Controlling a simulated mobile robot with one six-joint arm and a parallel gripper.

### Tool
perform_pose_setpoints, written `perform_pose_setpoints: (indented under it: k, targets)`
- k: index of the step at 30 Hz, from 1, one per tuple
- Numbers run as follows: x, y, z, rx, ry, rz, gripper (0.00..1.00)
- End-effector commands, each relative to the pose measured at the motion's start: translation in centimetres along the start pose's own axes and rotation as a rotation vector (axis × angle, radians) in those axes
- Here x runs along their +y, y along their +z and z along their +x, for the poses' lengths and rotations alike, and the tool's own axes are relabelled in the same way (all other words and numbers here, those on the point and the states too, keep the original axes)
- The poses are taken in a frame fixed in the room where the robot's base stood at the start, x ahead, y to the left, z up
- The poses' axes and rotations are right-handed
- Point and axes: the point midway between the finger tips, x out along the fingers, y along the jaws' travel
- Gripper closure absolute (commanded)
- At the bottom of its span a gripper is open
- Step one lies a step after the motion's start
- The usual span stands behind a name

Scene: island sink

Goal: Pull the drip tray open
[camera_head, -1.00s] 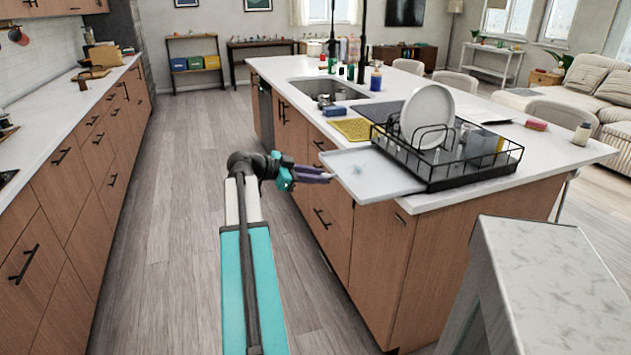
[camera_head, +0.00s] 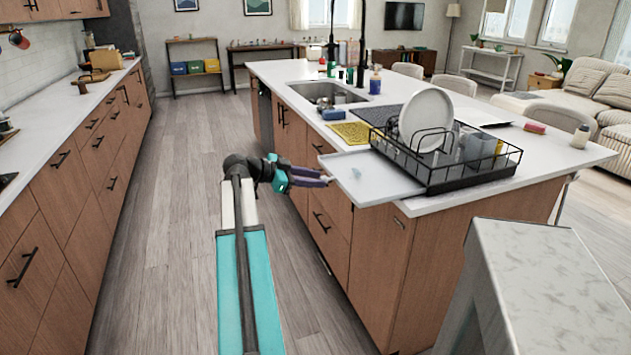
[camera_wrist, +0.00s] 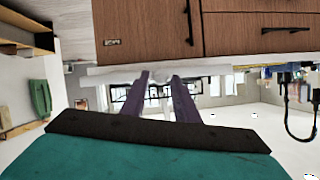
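The drip tray (camera_head: 368,182) is a pale, flat tray. It juts out from under the black dish rack (camera_head: 470,178), past the left edge of the island counter. My gripper (camera_head: 330,180) is at the tray's outer left edge, with its purple fingers pointing right toward it. In the wrist view the two fingers (camera_wrist: 158,78) stand apart, and I see nothing clearly clamped between them. The pale tray edge (camera_wrist: 112,76) runs across near the fingertips. Whether a finger touches the tray, I cannot tell.
A white plate (camera_head: 426,118) and cups stand in the rack. A yellow mat (camera_head: 352,132) and the sink (camera_head: 328,92) lie beyond it. Wooden island drawers (camera_head: 330,220) are below the tray. The aisle floor (camera_head: 175,220) to the left is clear.

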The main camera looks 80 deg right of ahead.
Motion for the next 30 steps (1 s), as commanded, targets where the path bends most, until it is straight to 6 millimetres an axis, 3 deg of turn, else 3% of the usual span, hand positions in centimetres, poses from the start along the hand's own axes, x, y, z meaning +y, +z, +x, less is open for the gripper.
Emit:
perform_pose_setpoints:
  k: [21,30]
  targets:
    - [0.1,-0.1,-10.3,0.000,-0.001,0.001,0.72]
    - [0.1,-0.1,-12.7,0.001,0.002,0.001,0.72]
